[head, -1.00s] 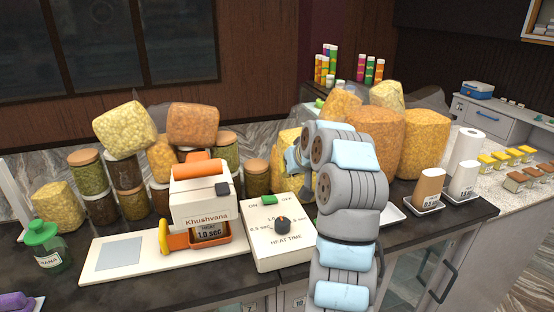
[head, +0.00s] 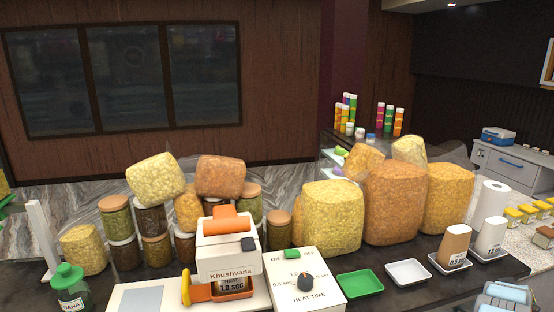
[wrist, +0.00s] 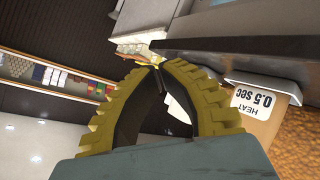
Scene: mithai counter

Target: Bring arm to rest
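Part of my arm (head: 505,298) shows at the bottom right corner of the head view, in front of the counter. My gripper is outside the head view. In the wrist view my gripper (wrist: 159,67) has its two ribbed yellow-olive fingers curved together, with the tips meeting. Nothing shows held between them. Beyond the fingers, at the right of the wrist view, is a brown container (wrist: 268,121) with a "HEAT 0.5 sec" label. It appears apart from the fingers.
The counter holds a sealer (head: 228,258), a heat-time box (head: 305,282), a green tray (head: 360,285) and a white tray (head: 408,272). The brown container (head: 455,246) and a white container (head: 489,238) stand at the right. Large snack bags (head: 333,218) and jars line the back.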

